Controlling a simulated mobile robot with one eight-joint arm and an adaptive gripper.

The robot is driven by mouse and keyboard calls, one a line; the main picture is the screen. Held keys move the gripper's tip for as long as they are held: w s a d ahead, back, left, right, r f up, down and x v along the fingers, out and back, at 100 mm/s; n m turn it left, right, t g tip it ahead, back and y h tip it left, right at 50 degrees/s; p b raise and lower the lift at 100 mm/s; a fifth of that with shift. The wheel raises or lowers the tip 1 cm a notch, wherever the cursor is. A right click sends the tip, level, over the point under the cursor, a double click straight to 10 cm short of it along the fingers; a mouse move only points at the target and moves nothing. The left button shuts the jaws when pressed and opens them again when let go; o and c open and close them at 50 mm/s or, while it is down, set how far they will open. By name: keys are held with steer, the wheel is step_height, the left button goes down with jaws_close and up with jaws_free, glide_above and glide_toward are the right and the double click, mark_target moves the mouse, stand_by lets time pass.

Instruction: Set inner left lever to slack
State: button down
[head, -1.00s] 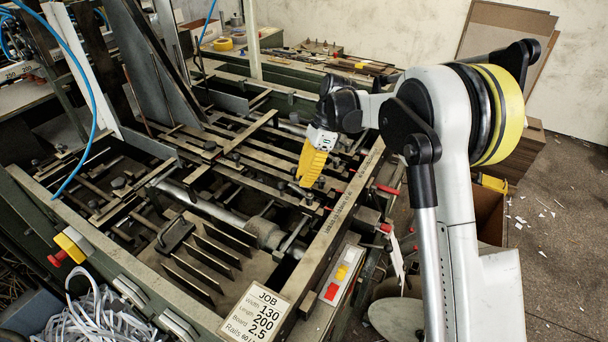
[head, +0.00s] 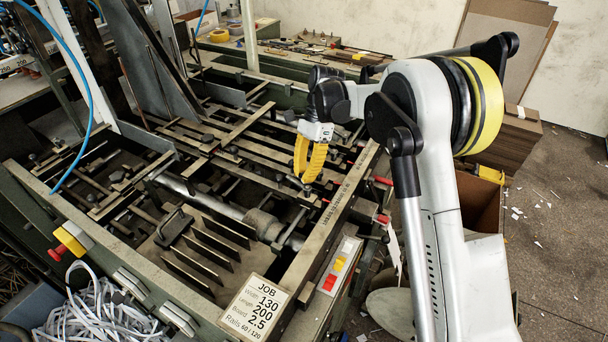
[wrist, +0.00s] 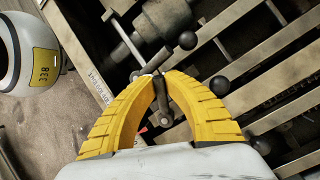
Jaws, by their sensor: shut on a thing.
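My gripper (head: 307,180) has yellow ribbed fingers and points down over the front right part of the machine frame. In the wrist view its fingertips (wrist: 158,76) close around a dark metal lever (wrist: 161,96) with a gap between the fingers further back. The lever runs between the fingers; I cannot tell from its position which lever of the set it is. A black ball knob (wrist: 187,40) shows just beyond the fingertips, and another ball knob (wrist: 219,86) is right of the right finger. In the head view the fingers hide the held part.
A long flat rail (head: 325,225) with lettering runs beside the gripper. A thick shaft with a collar (head: 262,222) lies to its left. Red-tipped handles (head: 382,218) stick out at the right side. A JOB card (head: 255,308) stands at the front.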

steer(key=c, duration=1.4)
jaws_free()
steer(key=shift+c, duration=0.2)
steer(key=v, duration=1.2)
